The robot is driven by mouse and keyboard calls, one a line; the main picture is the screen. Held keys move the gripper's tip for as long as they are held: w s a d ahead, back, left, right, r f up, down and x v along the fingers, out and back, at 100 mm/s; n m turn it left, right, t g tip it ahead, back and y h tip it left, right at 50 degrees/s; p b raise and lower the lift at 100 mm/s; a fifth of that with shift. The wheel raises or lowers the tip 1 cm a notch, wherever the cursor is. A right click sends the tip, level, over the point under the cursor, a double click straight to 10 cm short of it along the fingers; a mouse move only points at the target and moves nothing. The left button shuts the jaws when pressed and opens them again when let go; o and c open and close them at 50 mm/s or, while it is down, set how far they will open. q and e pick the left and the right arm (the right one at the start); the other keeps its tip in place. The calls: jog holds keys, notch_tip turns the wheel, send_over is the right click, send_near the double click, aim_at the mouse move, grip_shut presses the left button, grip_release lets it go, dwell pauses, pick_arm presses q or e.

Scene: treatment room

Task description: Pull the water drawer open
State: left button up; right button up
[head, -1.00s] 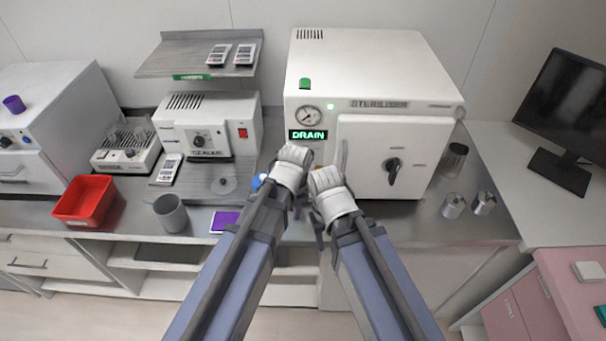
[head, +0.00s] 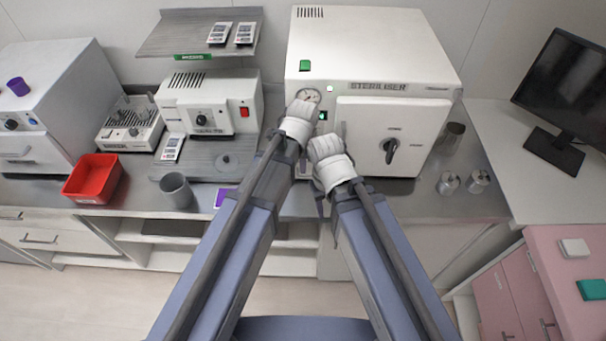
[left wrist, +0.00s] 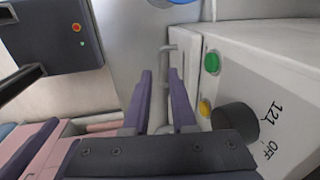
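I cannot make out the water drawer in the head view; my wrists cover the steriliser's lower left front. My left gripper (head: 303,165) is at that front, mostly hidden by its own wrist. In the left wrist view its two purple fingers (left wrist: 160,74) stand apart with a gap between them. A grey bar handle (left wrist: 168,60) lies just beyond the fingertips, not visibly gripped.
A black knob (left wrist: 235,122), green button (left wrist: 212,62) and yellow button (left wrist: 205,107) sit close right of the left fingers. A grey cup (head: 176,190) and red bin (head: 93,180) stand left on the counter. Metal pots (head: 448,183) stand right. A pink cabinet (head: 560,250) is at far right.

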aim_at(298, 175)
pick_arm(q)
jog(key=f+b, duration=0.1)
jog(key=f, duration=0.1)
jog(key=f+b, duration=0.1)
jog(key=b, duration=0.1)
jog(key=w+f+b, duration=0.1)
jog(key=f, duration=0.1)
jog(key=shift+f+b, duration=0.35)
jog(key=shift+b, duration=0.05)
jog(key=shift+r, duration=0.1)
grip_shut()
dwell(0.9)
